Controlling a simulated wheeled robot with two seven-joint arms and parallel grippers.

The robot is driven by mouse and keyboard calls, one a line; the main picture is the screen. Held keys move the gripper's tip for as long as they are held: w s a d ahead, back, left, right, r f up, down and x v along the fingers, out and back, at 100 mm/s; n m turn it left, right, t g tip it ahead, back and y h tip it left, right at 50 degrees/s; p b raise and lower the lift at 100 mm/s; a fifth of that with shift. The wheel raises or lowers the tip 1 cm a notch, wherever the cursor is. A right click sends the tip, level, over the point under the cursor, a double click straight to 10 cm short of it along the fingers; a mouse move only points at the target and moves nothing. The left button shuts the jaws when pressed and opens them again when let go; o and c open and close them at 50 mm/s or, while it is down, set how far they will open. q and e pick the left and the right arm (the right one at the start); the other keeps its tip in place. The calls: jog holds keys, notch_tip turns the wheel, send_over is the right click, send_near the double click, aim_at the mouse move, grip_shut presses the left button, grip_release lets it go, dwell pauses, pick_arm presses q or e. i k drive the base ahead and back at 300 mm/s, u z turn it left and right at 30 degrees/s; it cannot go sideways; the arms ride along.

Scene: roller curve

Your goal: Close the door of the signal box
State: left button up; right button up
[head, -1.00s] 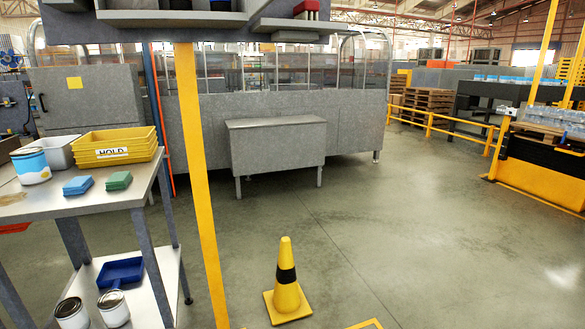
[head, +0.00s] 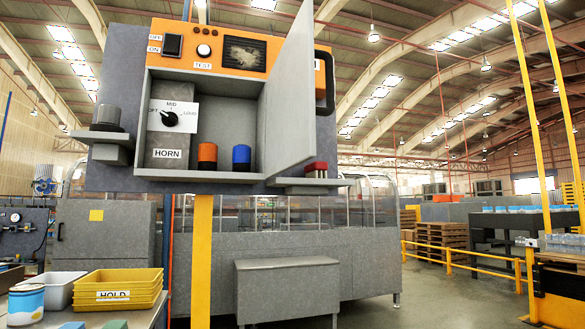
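The signal box (head: 225,182) is a grey open-fronted box with an orange top panel, mounted on a yellow post in the head view. Its door (head: 292,90) is a grey panel standing open, hinged at the box's right side and swung out toward me. A dark handle (head: 324,82) shows on the door's right-hand face. Inside are a HORN unit with a black dial (head: 169,119), an orange cylinder (head: 207,155) and a blue cylinder (head: 241,157). Neither of my grippers is in view.
A shelf on the left holds a grey cylinder (head: 106,116); a shelf on the right holds a red-topped block (head: 316,169). A table at lower left carries yellow HOLD trays (head: 118,287) and a can (head: 26,303). A grey bench (head: 287,288) stands behind the post.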

aim_at(291, 108)
jog(key=z, duration=1.9)
jog(key=i, duration=1.25)
jog(key=u, duration=3.05)
